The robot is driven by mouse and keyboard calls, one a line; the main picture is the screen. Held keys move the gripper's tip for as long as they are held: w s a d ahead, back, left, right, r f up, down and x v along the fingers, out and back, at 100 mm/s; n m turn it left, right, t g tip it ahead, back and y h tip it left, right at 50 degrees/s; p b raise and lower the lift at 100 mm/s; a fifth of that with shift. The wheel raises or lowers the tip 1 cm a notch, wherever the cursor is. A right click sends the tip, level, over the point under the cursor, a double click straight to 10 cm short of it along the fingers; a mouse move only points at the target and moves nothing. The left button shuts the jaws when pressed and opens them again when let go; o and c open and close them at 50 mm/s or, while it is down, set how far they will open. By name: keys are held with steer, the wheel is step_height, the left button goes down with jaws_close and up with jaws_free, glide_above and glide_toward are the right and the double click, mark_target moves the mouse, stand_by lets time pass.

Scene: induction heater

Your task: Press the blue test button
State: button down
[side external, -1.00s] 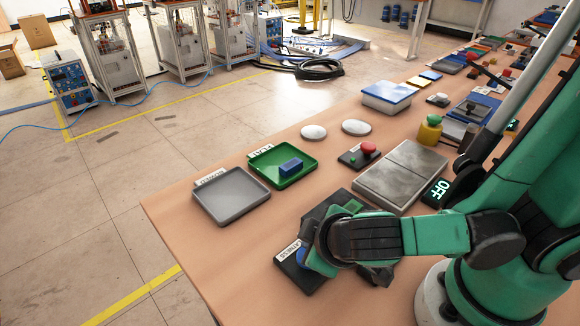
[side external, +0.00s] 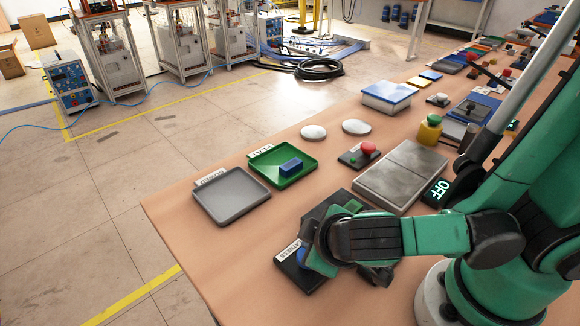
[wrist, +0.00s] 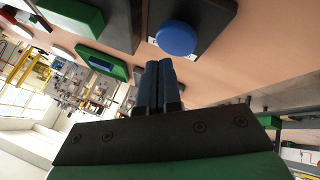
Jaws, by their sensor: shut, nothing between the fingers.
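The blue button (wrist: 176,38) is a round blue disc on a dark base plate (wrist: 209,20) in the wrist view. In the side view the black base plate (side external: 291,281) with a white label lies near the front table edge. Only a sliver of the blue button (side external: 301,258) shows there beside my gripper. My gripper (wrist: 156,66) is shut and empty, with its two dark fingers side by side. Its tips appear just beside the button's edge in the wrist view; I cannot tell whether they touch it. In the side view the fingertips are hidden behind my wrist.
A grey tray (side external: 232,204) and a green tray (side external: 267,172) holding a blue block (side external: 291,166) lie left of my arm. The table's front left corner is clear.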

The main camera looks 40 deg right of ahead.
stand_by(0.5)
steer(key=shift+r, duration=2.5)
steer(key=w+d+r+m+y, duration=0.1)
steer(key=w+d+r+m, duration=0.1)
steer(key=d, duration=0.3)
steer(key=w+d+r+m+y, duration=0.1)
steer(key=w+d+r+m, duration=0.1)
steer(key=d, duration=0.3)
steer(key=shift+w+m+y, duration=0.3)
steer(key=shift+w+m, duration=0.05)
steer(key=shift+m, duration=0.15)
steer(key=shift+a, duration=0.1)
